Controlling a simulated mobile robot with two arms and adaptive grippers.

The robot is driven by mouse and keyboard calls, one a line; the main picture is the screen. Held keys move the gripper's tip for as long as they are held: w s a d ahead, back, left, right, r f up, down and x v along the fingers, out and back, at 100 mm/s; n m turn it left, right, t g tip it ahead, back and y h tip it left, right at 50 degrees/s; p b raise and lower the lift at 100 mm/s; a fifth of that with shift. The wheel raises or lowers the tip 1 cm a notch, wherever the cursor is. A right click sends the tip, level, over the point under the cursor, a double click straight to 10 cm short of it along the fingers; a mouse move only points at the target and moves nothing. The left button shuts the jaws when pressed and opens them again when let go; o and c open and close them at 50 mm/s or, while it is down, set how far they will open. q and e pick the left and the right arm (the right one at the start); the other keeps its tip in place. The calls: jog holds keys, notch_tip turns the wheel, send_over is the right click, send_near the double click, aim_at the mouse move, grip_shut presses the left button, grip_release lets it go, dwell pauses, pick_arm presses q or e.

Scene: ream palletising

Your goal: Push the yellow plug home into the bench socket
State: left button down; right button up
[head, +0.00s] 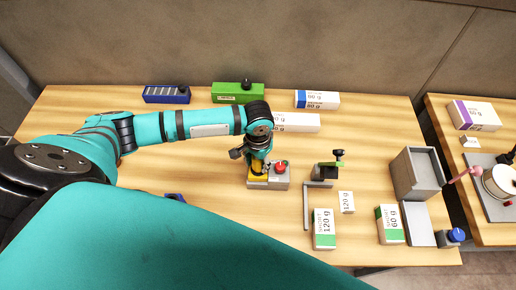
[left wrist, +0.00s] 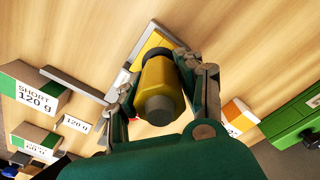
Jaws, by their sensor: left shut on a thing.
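The yellow plug (left wrist: 160,82) is between the fingers of my left gripper (left wrist: 163,88), which is shut on it. In the head view my left gripper (head: 258,165) points down at the left part of the bench socket, a grey box (head: 281,183) with a red button on top. Yellow (head: 257,184) shows just below the fingers there. In the left wrist view the socket's yellow and grey top (left wrist: 152,42) lies behind the plug. The plug hides the opening, so I cannot tell how deep it sits. My right gripper is not in view.
A grey stand with a green part (head: 330,170) is to the right. Reams marked 120 g (head: 324,228) and 60 g (head: 390,224) stand at the front, a grey bin (head: 417,174) beyond. A green box (head: 237,94) and blue box (head: 167,94) stand at the back.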

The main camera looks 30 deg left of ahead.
pick_arm(q)
jog(key=shift+f, duration=1)
jog(key=c, duration=0.7)
grip_release()
jog(key=shift+c, duration=0.2)
notch_tip(320, 180, up, 12)
